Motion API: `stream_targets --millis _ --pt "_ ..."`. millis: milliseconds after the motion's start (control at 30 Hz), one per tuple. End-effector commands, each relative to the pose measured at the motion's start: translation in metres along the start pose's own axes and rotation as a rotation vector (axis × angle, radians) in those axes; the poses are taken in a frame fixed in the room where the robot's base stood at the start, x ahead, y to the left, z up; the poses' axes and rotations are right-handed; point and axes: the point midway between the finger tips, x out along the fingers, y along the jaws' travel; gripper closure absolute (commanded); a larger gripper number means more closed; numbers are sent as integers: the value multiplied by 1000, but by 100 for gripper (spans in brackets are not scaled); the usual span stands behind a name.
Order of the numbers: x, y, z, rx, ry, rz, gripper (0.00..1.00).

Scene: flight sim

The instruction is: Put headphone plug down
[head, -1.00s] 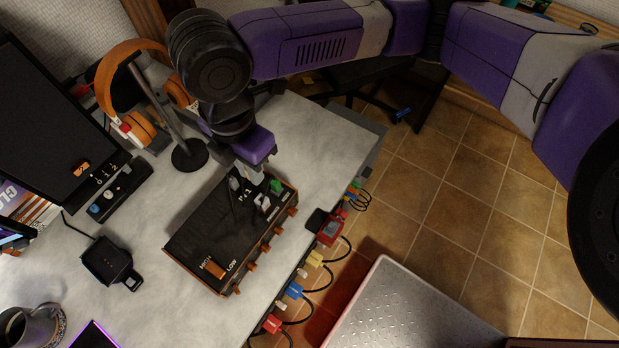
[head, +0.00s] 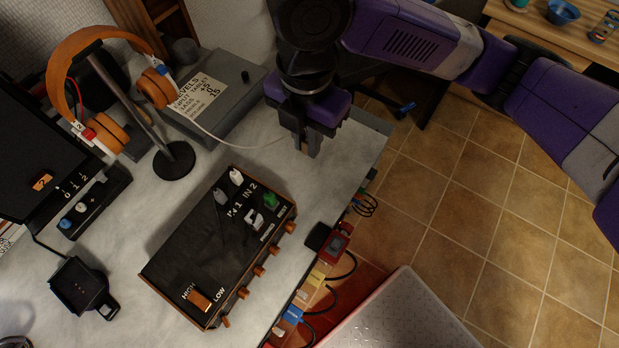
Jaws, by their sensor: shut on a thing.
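My gripper (head: 308,150) is shut on the headphone plug, which is mostly hidden between the fingers. It hangs over the back right of the grey desk, behind and apart from the black mixer box (head: 190,255). A thin pale cable (head: 235,146) runs from my gripper left to the orange headphones (head: 157,90), which hang on a dark stand (head: 174,160).
A grey box with a LEVELS note (head: 200,97) stands at the back of the desk. A black cradle (head: 80,287) is at front left. Coloured plugs (head: 318,274) line the right desk edge. Bare desk (head: 328,185) lies between the mixer box and the right edge.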

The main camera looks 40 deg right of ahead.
Motion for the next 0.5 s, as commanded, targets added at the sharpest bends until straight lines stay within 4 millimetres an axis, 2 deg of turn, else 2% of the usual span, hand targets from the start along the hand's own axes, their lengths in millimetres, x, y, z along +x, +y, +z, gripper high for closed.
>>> stream_targets --millis 33,100,300,500 --pt "15 -1 0 3 4 -3 100" --pt "32 -1 0 4 2 -3 100" --pt "77 0 0 3 1 -2 100" --pt "99 0 0 1 0 0 100"
